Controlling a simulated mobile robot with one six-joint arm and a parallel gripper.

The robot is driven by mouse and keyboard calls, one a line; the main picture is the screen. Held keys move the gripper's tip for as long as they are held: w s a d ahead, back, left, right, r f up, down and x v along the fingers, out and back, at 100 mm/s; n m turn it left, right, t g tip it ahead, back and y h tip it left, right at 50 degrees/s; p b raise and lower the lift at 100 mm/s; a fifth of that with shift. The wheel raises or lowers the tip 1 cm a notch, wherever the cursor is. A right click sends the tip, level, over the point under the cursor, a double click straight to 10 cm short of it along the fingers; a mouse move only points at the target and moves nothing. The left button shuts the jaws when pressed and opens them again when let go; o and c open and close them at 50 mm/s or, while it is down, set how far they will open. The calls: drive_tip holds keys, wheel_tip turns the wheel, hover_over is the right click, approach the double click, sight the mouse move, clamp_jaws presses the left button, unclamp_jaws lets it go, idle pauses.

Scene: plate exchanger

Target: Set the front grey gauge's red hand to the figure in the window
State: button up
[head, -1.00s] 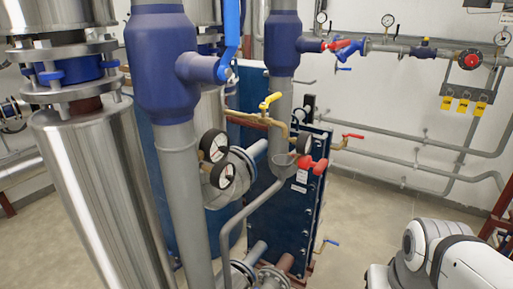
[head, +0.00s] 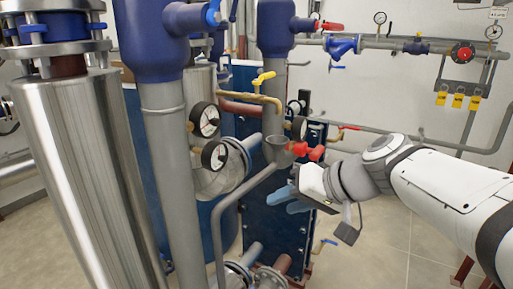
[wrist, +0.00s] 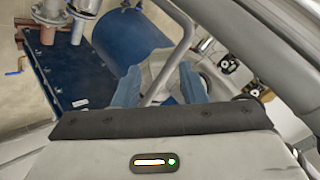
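Two round black-rimmed gauges with white faces sit one above the other beside the thick grey pipe in the head view: the upper gauge (head: 204,119) and the lower gauge (head: 214,154). A third gauge (head: 298,127) is further right, seen at an angle. The hands and any figure window are too small to read. In the wrist view, dark gauge-like rounds (wrist: 229,64) are at the right. My gripper (head: 286,199) is right of and below the two gauges, apart from them. Its blue fingers (wrist: 160,82) are spread, with nothing visibly held.
A bent grey pipe (head: 219,225) rises between my gripper and the gauges. Red-handled valve (head: 306,151) is just above my gripper. A yellow-handled valve (head: 263,78) is higher up. The dark blue plate stack (head: 275,228) is behind.

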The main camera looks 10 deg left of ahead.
drive_tip(key=w+a+r+n+t+y+b, duration=0.1)
drive_tip(key=w+a+r+y+b, duration=0.2)
drive_tip(key=w+a+r+y, duration=0.15)
drive_tip(key=n+t+y+b, duration=0.1)
drive_tip(key=n+y+b, duration=0.1)
drive_tip(key=y+b, duration=0.1)
approach(219, 122)
drive_tip(key=a, duration=0.1)
drive_tip(key=p+x, duration=0.1)
drive_tip(key=x, duration=0.6)
drive_tip(key=shift+w+a, duration=0.2)
drive_tip(key=shift+c, duration=0.2)
clamp_jaws()
